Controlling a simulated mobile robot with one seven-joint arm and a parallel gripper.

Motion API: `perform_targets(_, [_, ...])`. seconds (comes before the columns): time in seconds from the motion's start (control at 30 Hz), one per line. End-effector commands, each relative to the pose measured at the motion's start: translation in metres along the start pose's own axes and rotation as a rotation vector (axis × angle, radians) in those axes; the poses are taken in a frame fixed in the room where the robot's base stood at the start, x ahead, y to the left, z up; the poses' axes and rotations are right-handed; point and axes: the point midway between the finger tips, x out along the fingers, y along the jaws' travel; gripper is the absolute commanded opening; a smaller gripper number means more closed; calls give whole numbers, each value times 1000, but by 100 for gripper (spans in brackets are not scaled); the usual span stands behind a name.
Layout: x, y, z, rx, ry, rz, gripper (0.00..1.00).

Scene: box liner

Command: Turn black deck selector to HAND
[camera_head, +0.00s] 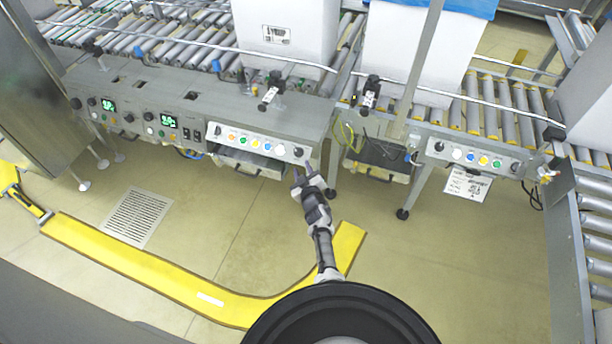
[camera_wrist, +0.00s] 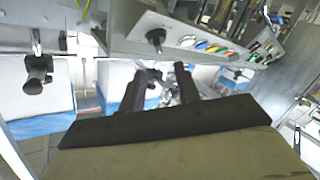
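A black selector knob (camera_head: 298,152) sits at the right end of a grey panel in the head view. Another black knob (camera_head: 217,131) sits at its left end. A row of coloured buttons lies between them. Labels are too small to read, so I cannot tell which is the deck selector. My gripper (camera_head: 304,171) is just below and in front of the right-end knob, apart from it. In the wrist view, which looks upside down, a black knob (camera_wrist: 155,37) shows beyond my gripper (camera_wrist: 163,72). Its two dark fingers are apart, with no part held between them.
Another button panel (camera_head: 472,157) stands to the right on its own conveyor leg. Below my panel is a shelf-like tray (camera_head: 248,163). A yellow floor guard (camera_head: 150,265) curves close to my arm. The floor between is mostly clear.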

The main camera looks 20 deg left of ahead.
Motion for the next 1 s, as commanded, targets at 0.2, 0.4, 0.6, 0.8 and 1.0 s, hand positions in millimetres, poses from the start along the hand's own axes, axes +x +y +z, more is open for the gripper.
perform_targets(0.2, [-15,2,3,-1,-2,4,33])
perform_targets(0.4, [-28,1,3,0,-2,4,33])
perform_targets(0.6, [-39,1,5,-1,-2,4,33])
perform_targets(0.8, [-46,0,4,-1,-1,3,33])
perform_targets(1.0, [-49,0,2,0,0,2,33])
